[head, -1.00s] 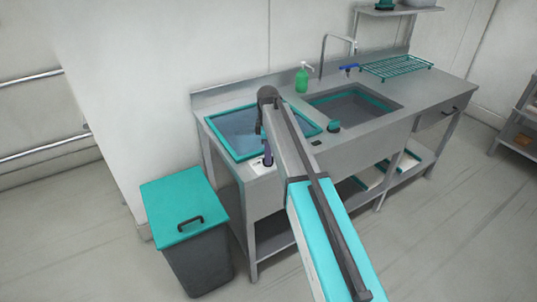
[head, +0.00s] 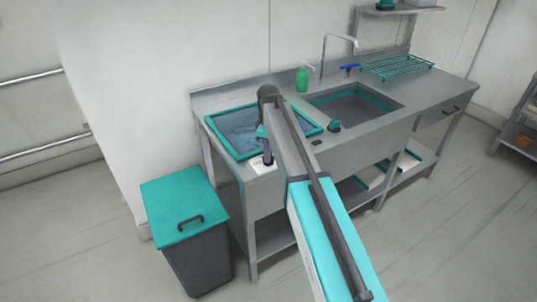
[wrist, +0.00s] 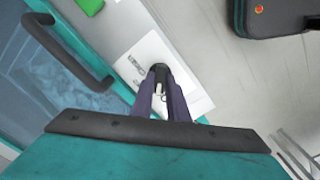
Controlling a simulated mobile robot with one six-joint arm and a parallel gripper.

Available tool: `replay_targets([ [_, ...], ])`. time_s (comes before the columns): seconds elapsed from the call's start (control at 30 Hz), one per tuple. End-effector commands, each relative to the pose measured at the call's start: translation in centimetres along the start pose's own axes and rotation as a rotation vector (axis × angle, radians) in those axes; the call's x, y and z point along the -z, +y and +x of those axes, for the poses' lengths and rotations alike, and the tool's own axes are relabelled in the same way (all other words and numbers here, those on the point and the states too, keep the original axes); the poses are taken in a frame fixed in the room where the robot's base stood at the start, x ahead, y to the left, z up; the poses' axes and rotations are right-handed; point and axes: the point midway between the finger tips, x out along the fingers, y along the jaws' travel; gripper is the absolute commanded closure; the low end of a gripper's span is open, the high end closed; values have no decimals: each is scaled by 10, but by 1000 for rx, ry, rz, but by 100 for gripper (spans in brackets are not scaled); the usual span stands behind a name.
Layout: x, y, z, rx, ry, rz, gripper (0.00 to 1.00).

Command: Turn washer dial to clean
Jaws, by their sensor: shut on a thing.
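The washer (head: 207,122) is set into the left end of the metal counter, under a teal-framed clear lid. Cloudy, whitish water shows through the lid (wrist: 75,95) in the wrist view. The dial (wrist: 158,89) sits on a white label plate (wrist: 140,58) beside the lid, mostly hidden between my fingers. The plate's markings are too small to read, so the dial's setting cannot be told. My gripper (wrist: 161,75) points down and is shut on the dial; it also shows at the counter's front left in the head view (head: 268,158).
A lidded bin (head: 185,225) stands on the floor left of the counter. The sink (head: 352,103), tap (head: 338,37), green soap bottle (head: 302,79) and teal rack (head: 396,67) are further right. A dark lid handle (wrist: 68,52) is near my gripper.

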Motion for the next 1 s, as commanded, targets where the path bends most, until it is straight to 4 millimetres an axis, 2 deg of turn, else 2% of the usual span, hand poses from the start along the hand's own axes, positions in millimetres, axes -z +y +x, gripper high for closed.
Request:
replay_targets([
  [1.0, -1, 0, 0, 0, -1, 939, 100],
])
